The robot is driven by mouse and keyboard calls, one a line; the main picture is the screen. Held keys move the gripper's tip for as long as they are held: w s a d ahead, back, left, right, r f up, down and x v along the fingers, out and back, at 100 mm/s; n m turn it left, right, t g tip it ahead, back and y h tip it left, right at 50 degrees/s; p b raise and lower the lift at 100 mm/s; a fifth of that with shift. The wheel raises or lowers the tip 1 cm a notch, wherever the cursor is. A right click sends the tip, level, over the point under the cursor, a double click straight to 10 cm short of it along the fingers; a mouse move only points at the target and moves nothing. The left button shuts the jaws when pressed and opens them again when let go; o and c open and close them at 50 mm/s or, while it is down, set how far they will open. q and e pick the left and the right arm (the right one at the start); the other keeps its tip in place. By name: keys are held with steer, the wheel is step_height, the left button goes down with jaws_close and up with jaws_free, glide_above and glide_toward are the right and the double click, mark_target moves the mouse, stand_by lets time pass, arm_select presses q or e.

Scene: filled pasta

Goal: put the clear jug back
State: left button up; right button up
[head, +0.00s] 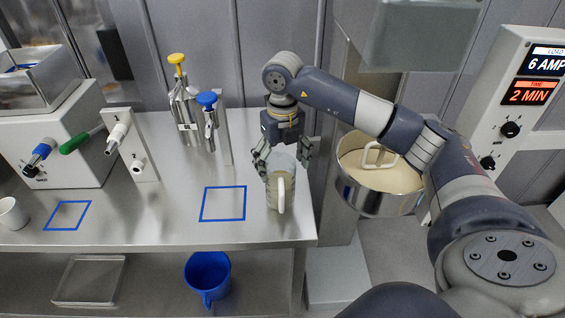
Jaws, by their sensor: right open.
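The clear jug (274,199) stands upright on the steel table near its right end, with its pale handle toward the front. It is just right of an empty blue-outlined square (222,219). My right gripper (283,161) points down at the top of the jug with its fingers apart, one on each side of the rim. I cannot tell whether the fingers touch the jug. The jug's far side is partly hidden by the gripper. My left gripper is out of view.
A mixing bowl (378,203) stands right of the table. Yellow and blue-topped dispensers (185,105) are at the back. A white cup (11,214) and another blue square (68,215) are left. A blue jug (208,275) and a clear tray (90,278) sit on the lower shelf.

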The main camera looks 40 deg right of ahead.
step_height(320, 180, up, 12)
steer(key=shift+r+b, duration=0.15)
steer(key=shift+b, duration=0.2)
stand_by(0.9)
